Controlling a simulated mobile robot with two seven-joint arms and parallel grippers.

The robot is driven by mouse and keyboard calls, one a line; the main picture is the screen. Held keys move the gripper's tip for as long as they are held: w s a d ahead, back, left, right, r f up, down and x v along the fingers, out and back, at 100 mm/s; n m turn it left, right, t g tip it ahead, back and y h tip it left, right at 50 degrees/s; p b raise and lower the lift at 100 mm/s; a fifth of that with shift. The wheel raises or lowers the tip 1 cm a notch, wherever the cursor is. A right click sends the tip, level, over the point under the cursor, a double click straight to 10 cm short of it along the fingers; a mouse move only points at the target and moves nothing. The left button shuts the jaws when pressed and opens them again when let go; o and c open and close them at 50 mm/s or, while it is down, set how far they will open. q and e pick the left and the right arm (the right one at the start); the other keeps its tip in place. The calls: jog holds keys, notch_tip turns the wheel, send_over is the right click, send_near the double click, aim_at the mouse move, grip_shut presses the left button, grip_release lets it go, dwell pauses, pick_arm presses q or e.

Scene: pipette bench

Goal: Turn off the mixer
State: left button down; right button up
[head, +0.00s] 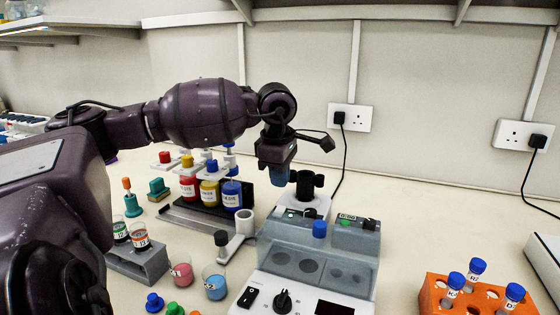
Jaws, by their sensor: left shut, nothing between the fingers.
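The mixer (318,205) stands at the middle of the bench behind a grey-blue block unit. It has a white body and a black cup-shaped head (305,185). My left gripper (281,178) points down just left of the black head. It is shut and empty, with its bluish fingertips close to the head; contact cannot be told. My right gripper is not in view.
Dye bottles (209,194) stand in a rack to the left. Cups (215,283) and loose caps lie front left. An orange tube rack (432,292) is at front right. Bench right of the mixer is clear.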

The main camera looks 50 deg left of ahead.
aim_at(281, 208)
pick_arm(q)
jog(key=f, duration=0.6)
jog(key=shift+w+a+f+b, duration=0.15)
jog(key=shift+w+a+b, duration=0.1)
jog(key=shift+w+b, duration=0.1)
jog(key=shift+w+f, duration=0.1)
jog(key=shift+f, duration=0.4)
jog(key=shift+r, duration=0.15)
